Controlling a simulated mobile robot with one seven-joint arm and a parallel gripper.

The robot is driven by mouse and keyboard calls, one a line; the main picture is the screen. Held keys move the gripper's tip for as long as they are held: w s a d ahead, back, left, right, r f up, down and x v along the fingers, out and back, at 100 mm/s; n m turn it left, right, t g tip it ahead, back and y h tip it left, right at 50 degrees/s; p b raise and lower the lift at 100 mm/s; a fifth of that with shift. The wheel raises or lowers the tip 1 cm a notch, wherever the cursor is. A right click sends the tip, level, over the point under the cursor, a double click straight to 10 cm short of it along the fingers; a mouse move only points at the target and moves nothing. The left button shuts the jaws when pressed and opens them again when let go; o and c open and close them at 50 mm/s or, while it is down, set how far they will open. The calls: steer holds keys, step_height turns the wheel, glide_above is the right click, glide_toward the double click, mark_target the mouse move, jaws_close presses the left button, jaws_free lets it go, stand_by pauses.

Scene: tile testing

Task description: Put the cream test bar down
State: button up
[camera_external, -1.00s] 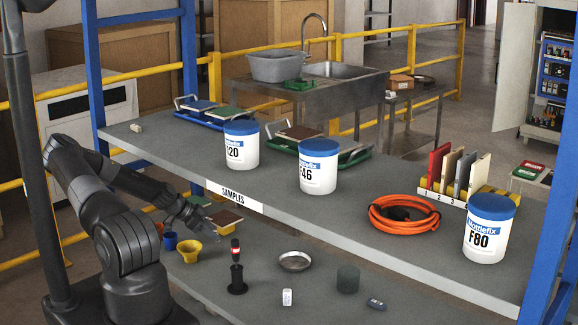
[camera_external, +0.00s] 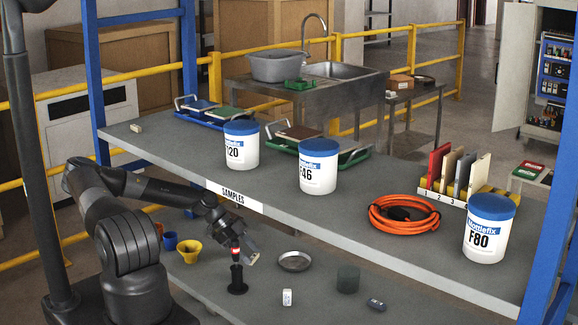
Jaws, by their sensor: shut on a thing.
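My gripper (camera_external: 250,251) is low over the lower shelf (camera_external: 325,290), between the black-and-red upright tool and the round metal dish. Its jaws are shut on a small pale piece at their tips, which I take to be the cream test bar (camera_external: 254,258). Most of the bar is hidden by the fingers and it is very small in this view. I cannot tell whether it touches the shelf.
The black-and-red tool (camera_external: 237,277) stands close to the gripper's left. The metal dish (camera_external: 294,261) is just right. The upper shelf (camera_external: 330,215) rises behind.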

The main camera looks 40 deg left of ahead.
steer(key=d, duration=0.7)
steer(key=shift+d, duration=0.6)
steer(key=shift+f, duration=1.75)
steer(key=shift+f, duration=0.1)
steer(key=o, duration=0.9)
steer(key=shift+o, duration=0.2)
steer(key=v, duration=1.2)
